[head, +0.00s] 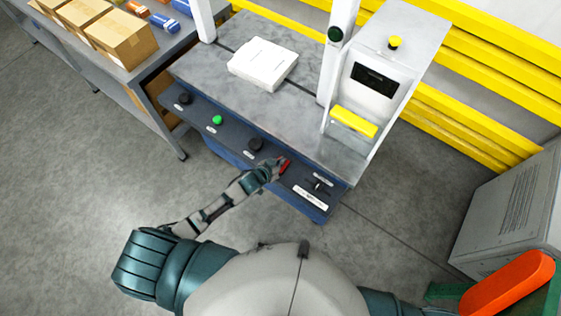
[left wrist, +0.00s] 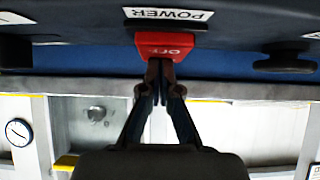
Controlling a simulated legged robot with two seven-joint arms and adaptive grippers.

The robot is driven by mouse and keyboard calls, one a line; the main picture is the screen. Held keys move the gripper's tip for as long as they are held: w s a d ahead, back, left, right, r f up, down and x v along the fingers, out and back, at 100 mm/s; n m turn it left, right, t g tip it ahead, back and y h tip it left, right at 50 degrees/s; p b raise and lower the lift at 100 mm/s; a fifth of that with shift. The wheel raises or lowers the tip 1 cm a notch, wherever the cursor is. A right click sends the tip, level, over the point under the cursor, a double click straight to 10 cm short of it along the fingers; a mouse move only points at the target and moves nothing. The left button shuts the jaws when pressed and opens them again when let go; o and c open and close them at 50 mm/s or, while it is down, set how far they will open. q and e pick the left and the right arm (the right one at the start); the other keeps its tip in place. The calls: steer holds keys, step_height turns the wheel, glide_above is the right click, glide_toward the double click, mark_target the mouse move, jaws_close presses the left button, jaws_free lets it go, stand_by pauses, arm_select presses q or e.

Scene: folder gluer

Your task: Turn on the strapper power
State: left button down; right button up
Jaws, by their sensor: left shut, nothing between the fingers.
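The strapper (head: 225,75) is a grey-topped machine with a dark sloping front panel. On that panel is a red power switch (head: 287,166). In the left wrist view the red switch (left wrist: 168,45) appears upside down, with "OFF" lettering, beside a white "POWER" label (left wrist: 168,14). My left gripper (head: 276,164) is at the switch from its left. In the left wrist view my left gripper (left wrist: 160,64) is shut and empty, its fingertips at the switch's edge, partly covering it. I cannot tell whether they press on it. My right gripper is out of view.
The panel also carries a green button (head: 217,120), black knobs (head: 255,144) and a small black lever (head: 318,184). A white package (head: 262,64) lies on the strapper top. A table with cardboard boxes (head: 122,40) stands left. A grey cabinet (head: 512,215) stands right.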

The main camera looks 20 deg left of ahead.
arm_select(q)
steer(key=shift+w+r+p, duration=0.1)
steer(key=shift+p, duration=0.3)
steer(key=shift+f, duration=0.2)
steer(key=shift+w, duration=0.1)
steer(key=shift+w+d+r, duration=0.15)
steer(key=shift+w+d, duration=0.15)
steer(key=shift+w, duration=0.35)
